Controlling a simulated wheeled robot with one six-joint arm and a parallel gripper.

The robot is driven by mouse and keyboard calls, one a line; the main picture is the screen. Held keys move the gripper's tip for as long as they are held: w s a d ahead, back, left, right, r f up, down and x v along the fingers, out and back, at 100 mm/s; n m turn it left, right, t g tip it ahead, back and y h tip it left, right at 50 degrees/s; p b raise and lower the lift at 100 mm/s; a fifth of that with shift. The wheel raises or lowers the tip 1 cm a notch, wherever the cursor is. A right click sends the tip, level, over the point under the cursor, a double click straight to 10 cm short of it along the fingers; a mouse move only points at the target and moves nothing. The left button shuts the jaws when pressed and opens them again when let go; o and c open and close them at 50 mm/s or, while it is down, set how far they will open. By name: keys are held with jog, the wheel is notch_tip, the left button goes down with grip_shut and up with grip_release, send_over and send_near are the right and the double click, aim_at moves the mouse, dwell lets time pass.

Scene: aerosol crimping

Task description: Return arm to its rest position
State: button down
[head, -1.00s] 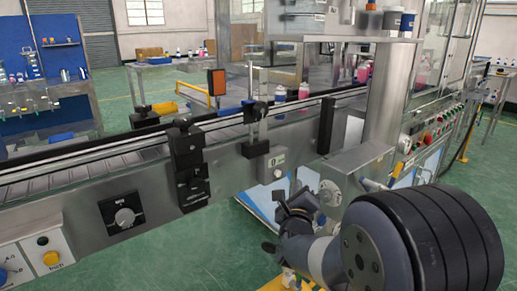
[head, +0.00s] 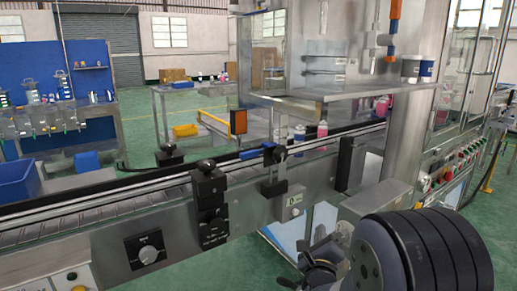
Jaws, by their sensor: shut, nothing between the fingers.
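My arm shows at the lower right, with a large black ribbed joint and a grey link. My gripper (head: 318,268) is a small dark part at the bottom edge, left of that joint. It is shut and I see nothing held in it. Its tips are partly cut off by the frame edge. It is in front of the conveyor (head: 115,232) and below its side panel, apart from the cans on it. A pink can (head: 322,129) and a paler one (head: 299,133) stand on the conveyor.
A machine with a control panel (head: 452,172) of coloured buttons stands at the right, close behind my arm. A blue bin (head: 18,181) and a blue rack (head: 90,68) are at the left. A table (head: 190,88) stands farther back. Green floor shows between them.

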jog(key=shift+s+d+b, duration=0.3)
jog(key=shift+s+d, duration=0.3)
jog(key=shift+s, duration=0.3)
jog(key=w+a, duration=0.2)
jog(key=w, duration=0.1)
jog(key=w+a+b, duration=0.1)
jog(key=w, duration=0.1)
jog(key=shift+a+f, duration=0.1)
jog(key=shift+f, duration=0.1)
jog(key=b, duration=0.2)
jog(key=shift+a+b, duration=0.1)
jog(key=shift+b, duration=0.2)
jog(key=r+p, duration=0.1)
jog(key=p, duration=0.1)
jog(key=shift+p, duration=0.35)
